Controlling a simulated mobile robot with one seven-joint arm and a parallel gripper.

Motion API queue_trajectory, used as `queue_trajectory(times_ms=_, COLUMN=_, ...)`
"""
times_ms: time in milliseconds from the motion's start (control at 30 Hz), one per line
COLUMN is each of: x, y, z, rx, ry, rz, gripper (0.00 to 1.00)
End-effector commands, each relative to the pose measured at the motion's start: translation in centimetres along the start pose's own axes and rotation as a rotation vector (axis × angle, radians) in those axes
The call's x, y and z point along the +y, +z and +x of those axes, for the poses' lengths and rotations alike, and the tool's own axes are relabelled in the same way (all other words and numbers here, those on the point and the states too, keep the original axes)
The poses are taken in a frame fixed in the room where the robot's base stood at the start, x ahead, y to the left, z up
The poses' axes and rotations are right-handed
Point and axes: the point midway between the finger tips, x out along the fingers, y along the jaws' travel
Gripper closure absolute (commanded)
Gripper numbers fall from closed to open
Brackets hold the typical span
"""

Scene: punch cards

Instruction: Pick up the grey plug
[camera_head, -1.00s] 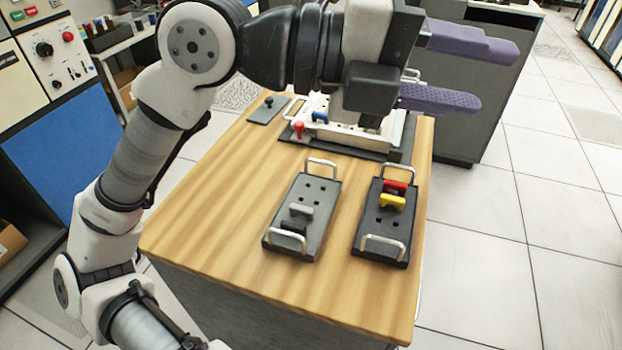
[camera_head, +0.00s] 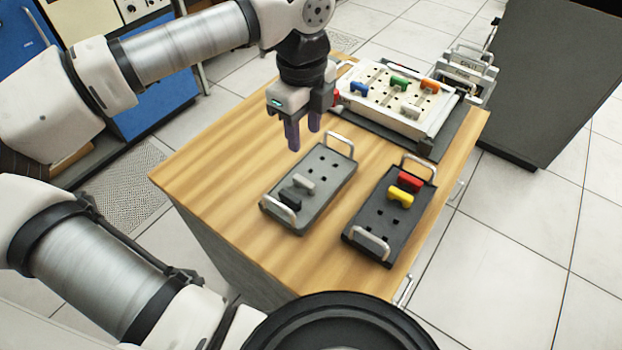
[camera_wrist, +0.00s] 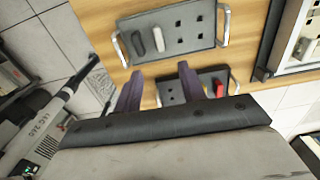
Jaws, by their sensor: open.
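The grey plug (camera_head: 304,183) stands in the grey tray (camera_head: 334,172), next to a black plug (camera_head: 290,198) near the tray's front handle. In the wrist view the grey plug (camera_wrist: 158,39) and the black plug (camera_wrist: 138,43) sit side by side at the left of the grey tray (camera_wrist: 188,13). My gripper (camera_head: 304,138) is open and empty, fingers pointing down, above the table behind and left of the grey tray. In the wrist view its purple fingers (camera_wrist: 160,70) are spread apart, apart from the plug.
A black tray (camera_head: 370,231) with a red plug (camera_head: 409,181) and a yellow plug (camera_head: 401,196) lies to the right. Behind is a white board (camera_head: 384,110) with blue, green, orange and light grey plugs. Bare wooden table (camera_head: 220,172) lies left of the trays.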

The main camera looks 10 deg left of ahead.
Motion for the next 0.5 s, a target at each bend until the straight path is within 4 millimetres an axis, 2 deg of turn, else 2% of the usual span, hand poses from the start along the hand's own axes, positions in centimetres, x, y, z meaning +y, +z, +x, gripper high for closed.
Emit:
queue_trajectory(times_ms=167, x=0.2, y=0.1, z=2.3, rx=0.0, ry=0.008, rz=-0.007, gripper=0.59)
queue_trajectory(times_ms=400, x=0.2, y=0.1, z=6.8, rx=0.0, ry=0.007, rz=-0.005, gripper=0.59)
queue_trajectory(times_ms=500, x=0.1, y=0.1, z=8.0, rx=-0.001, ry=0.005, rz=-0.005, gripper=0.59)
